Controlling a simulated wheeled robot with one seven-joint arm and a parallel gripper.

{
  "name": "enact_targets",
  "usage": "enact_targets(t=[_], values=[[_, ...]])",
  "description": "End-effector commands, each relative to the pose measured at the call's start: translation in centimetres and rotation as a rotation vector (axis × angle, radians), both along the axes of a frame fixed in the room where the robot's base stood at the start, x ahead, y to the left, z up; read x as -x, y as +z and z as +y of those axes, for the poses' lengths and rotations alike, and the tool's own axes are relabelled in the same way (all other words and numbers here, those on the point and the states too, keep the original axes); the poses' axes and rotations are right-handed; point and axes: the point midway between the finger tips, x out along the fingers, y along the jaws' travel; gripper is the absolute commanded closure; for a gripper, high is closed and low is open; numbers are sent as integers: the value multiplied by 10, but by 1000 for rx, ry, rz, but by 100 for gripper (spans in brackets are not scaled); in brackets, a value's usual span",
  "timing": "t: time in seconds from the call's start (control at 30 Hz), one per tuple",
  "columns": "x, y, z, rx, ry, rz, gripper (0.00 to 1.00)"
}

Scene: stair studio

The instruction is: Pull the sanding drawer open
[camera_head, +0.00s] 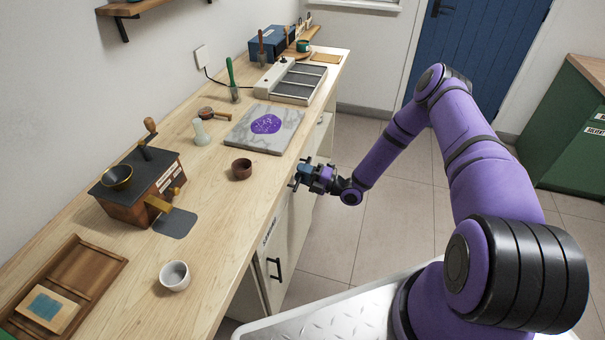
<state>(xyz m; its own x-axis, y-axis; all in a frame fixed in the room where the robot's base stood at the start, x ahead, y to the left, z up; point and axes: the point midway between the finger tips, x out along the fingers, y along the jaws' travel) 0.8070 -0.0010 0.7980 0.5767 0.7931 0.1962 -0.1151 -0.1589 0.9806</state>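The wooden-topped bench (213,212) has a pale front with drawers or doors below its right edge. A pale front panel (292,232) carries a small label (269,232), too small to read surely, and a black bar handle (275,268). I cannot tell which front is the sanding drawer. My gripper (298,174) is at the bench's front edge, beyond this handle, pointing left toward the bench. Its dark fingertips look spread apart, with nothing visible between them. My gripper hides part of the bench front, and any handle there cannot be made out.
On the bench stand a coffee grinder (138,190), a white cup (174,276), a brown cup (241,169) and a marble slab (264,136). A green cabinet (570,140) stands at the right. The tiled floor (340,235) beside the bench is clear.

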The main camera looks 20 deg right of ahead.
Motion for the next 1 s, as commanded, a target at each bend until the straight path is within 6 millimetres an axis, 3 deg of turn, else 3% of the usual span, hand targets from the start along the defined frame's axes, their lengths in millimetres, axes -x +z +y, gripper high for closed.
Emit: enact_targets(t=[0.07, 0.2, 0.23, 0.47, 0.67, 1.0], values=[[0, 0, 0, 0, 0, 0, 64], [0, 0, 0, 0, 0, 0, 96], [0, 0, 0, 0, 0, 0, 100], [1, 0, -1, 1, 0, 1, 100], [9, -1, -13, 2, -1, 1, 100], [53, 0, -75, 1, -5, 2, 100]])
